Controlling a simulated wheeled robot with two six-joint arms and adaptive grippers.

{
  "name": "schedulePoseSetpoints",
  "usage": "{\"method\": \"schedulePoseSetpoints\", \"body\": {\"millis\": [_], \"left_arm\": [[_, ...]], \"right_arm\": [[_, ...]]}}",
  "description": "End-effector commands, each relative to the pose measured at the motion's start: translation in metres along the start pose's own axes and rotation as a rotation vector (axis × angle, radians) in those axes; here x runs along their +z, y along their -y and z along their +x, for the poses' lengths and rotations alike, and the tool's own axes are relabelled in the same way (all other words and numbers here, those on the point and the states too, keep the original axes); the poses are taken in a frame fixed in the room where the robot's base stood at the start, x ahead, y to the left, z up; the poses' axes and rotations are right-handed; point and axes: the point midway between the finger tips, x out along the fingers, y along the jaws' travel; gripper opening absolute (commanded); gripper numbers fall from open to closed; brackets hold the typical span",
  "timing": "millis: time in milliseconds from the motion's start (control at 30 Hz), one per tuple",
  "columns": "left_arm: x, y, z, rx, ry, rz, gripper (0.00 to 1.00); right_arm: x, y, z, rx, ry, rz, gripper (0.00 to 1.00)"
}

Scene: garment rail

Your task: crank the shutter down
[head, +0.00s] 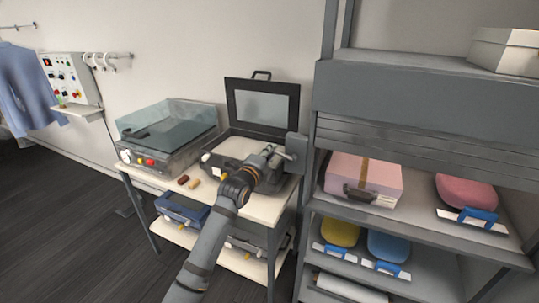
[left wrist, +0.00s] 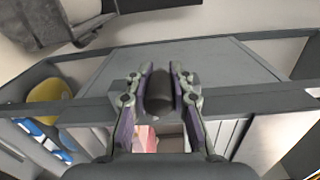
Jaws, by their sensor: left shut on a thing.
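The grey shutter (head: 420,140) shows as a short band of horizontal slats under its housing (head: 410,96) on the shelf unit at the right. The bay below it is open. A grey crank box (head: 297,146) sits at the unit's left post. My left gripper (head: 280,160) is in front of this box. In the left wrist view, my left gripper (left wrist: 160,92) is shut on the dark, cylindrical crank handle (left wrist: 159,88), with a finger on each side. The rest of the crank is largely hidden by the gripper. My right gripper is not in view.
A pink case (head: 362,178) and a pink bag (head: 466,191) sit in the bay below the shutter. A table (head: 262,208) at the left holds an open black case (head: 262,105) and a clear-lidded machine (head: 165,135), close to my left arm. Dark floor is clear at the lower left.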

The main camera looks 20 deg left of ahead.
Motion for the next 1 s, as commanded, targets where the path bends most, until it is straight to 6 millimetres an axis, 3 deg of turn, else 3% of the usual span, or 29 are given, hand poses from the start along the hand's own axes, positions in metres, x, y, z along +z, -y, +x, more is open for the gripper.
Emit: {"method": "schedulePoseSetpoints", "body": {"millis": [400,433,600,867,1000], "left_arm": [[0.000,0.002,0.000,-0.003,0.000,0.004,0.00],[0.000,0.002,0.000,-0.003,0.000,0.003,0.23],[0.000,0.001,0.000,-0.002,0.000,0.004,0.46],[0.000,0.001,0.000,-0.001,0.000,0.004,0.46],[0.000,0.000,-0.011,0.000,0.000,0.006,0.46]], "right_arm": [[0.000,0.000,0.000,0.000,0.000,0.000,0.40],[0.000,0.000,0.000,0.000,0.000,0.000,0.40],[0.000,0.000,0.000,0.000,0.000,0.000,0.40],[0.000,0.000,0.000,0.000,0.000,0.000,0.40],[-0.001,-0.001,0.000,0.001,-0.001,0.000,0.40]]}}
